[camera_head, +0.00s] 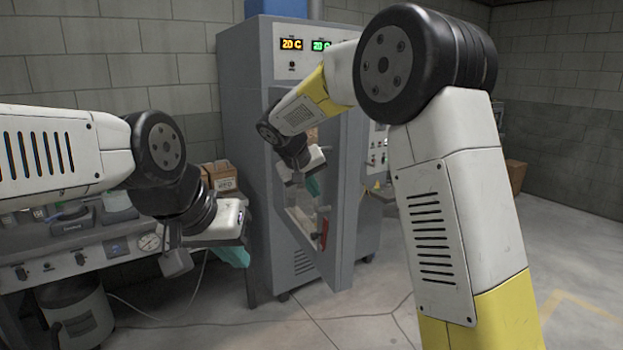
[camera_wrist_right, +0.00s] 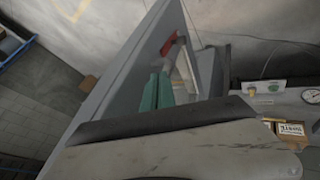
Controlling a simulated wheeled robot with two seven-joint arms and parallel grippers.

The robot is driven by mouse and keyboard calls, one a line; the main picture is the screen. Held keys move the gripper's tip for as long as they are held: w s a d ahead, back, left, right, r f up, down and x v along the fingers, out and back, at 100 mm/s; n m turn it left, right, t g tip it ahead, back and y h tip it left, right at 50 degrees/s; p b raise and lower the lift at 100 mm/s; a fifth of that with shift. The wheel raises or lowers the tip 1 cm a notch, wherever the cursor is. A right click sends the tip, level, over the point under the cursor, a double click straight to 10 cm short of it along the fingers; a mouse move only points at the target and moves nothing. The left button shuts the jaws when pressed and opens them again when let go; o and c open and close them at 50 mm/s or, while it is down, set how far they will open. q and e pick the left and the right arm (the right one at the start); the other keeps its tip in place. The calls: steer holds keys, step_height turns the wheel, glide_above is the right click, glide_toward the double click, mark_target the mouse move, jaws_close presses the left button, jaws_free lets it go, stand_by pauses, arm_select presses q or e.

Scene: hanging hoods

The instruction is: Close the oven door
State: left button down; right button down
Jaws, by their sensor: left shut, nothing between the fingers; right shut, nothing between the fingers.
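The oven (camera_head: 247,150) is a tall grey cabinet with lit displays, in the middle of the head view. Its grey door (camera_head: 345,205) stands ajar, its free edge swung out from the cabinet. The door has a window and a red handle (camera_head: 323,232); the handle also shows in the right wrist view (camera_wrist_right: 169,45). My right gripper (camera_head: 314,187) is shut and empty in front of the door; its green fingers (camera_wrist_right: 157,92) point towards the handle side. I cannot tell if they touch the door. My left gripper (camera_head: 236,256) is shut and empty, left of the oven.
A workbench (camera_head: 75,262) with knobs and a gauge stands at the left, with a grey bin (camera_head: 80,318) below. Cardboard boxes (camera_head: 222,175) sit beside the oven, and another box (camera_head: 515,175) stands at the right wall. The floor in front of the oven is clear.

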mark_target(333, 198)
steer(key=d, duration=0.1)
steer(key=w+d, duration=0.2)
steer(key=d, duration=0.1)
steer(key=shift+w+f, duration=0.2)
steer(key=shift+f, duration=0.2)
steer(key=shift+d, duration=0.1)
